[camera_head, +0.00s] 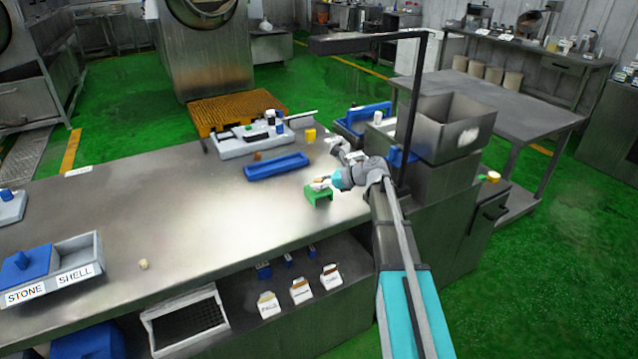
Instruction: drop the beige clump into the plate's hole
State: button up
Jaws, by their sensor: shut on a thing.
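My gripper (325,183) reaches in from the right over the steel table and is shut on a small pale thing, which looks like the beige clump (319,186). It is just above a small green stand (318,196), which looks like the plate. The hole is hidden or too small to make out, and I cannot tell if the clump touches the green stand. Another small beige lump (143,264) lies alone on the table at the left.
A blue tray (276,166) lies behind the green stand. A yellow cup (310,135) and a grey tray (237,144) are farther back. A STONE/SHELL bin (80,262) stands at the left. A lamp post (412,115) and steel box (445,125) rise at the right. The table's middle is clear.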

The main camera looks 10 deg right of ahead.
jog(key=o, duration=0.8)
dwell(0.4)
